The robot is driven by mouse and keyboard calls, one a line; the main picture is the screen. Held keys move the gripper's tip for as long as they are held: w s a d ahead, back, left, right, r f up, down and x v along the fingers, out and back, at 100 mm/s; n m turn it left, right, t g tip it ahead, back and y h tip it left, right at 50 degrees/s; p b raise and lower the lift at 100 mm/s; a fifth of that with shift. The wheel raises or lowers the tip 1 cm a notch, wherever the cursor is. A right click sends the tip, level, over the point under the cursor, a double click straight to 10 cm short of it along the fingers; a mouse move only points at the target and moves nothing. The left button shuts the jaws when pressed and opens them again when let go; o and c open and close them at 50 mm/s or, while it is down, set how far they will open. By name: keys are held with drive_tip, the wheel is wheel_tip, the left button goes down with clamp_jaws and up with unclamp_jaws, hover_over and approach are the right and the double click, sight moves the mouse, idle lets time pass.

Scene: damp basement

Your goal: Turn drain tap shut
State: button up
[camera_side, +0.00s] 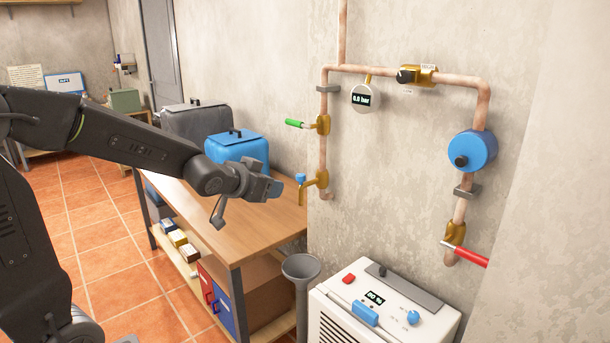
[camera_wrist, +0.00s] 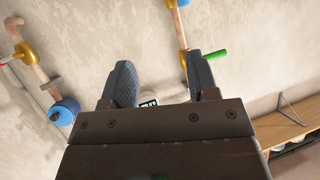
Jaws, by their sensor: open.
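The drain tap (camera_side: 316,181) is a brass tap with a small blue handle (camera_side: 300,178) and a down-turned spout, low on the left copper pipe. Part of it shows at the top edge of the wrist view (camera_wrist: 174,4). My gripper (camera_side: 277,187) is just left of the tap in the side view, apart from it. In the wrist view my gripper (camera_wrist: 162,76) is open and empty, its two dark fingers spread before the wall.
A green lever (camera_side: 294,123) sits above the tap. A pressure gauge (camera_side: 365,98), blue round unit (camera_side: 472,150) and red lever (camera_side: 465,255) are to the right. A grey funnel (camera_side: 301,266) stands below, between the workbench (camera_side: 240,225) and white machine (camera_side: 400,300).

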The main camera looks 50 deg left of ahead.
drive_tip(key=w+a+f+t, duration=0.2)
drive_tip(key=w+a+f, duration=0.1)
drive_tip(key=w+a, duration=0.2)
drive_tip(key=m+t+h, duration=0.1)
drive_tip(key=t+h, duration=0.2)
drive_tip(key=t, duration=0.1)
approach(297, 177)
drive_tip(key=w, duration=1.3)
drive_tip(key=shift+a+r, duration=0.1)
drive_tip(key=shift+r, duration=0.15)
drive_tip(key=c, duration=0.9)
